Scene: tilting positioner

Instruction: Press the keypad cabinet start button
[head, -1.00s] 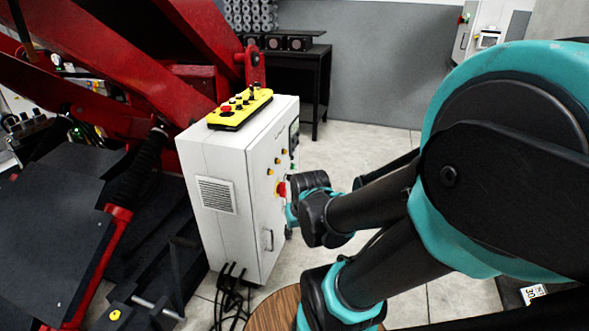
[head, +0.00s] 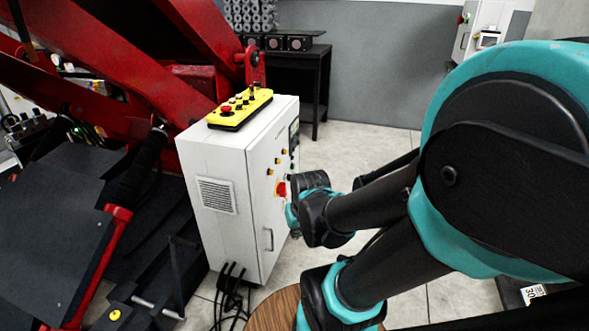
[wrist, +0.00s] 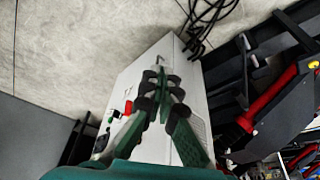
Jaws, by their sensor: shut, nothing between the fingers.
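The white keypad cabinet (head: 212,165) stands left of my arm in the head view, its control face turned toward my wrist. A red knob on a yellow plate (head: 281,189) and several small yellow and dark buttons (head: 277,153) sit on that face. In the wrist view the cabinet (wrist: 135,80) lies behind my gripper (wrist: 160,78), which is shut and empty. The red knob (wrist: 128,107) and a green button (wrist: 115,114) show left of the fingers. I cannot tell whether the green one is the start button, or whether the fingertips touch the cabinet.
A yellow control box (head: 240,108) lies on the cabinet top. The red positioner (head: 120,75) and its dark plates fill the left side. Black cables (head: 230,290) run from the cabinet onto the floor. A black table (head: 315,75) stands behind.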

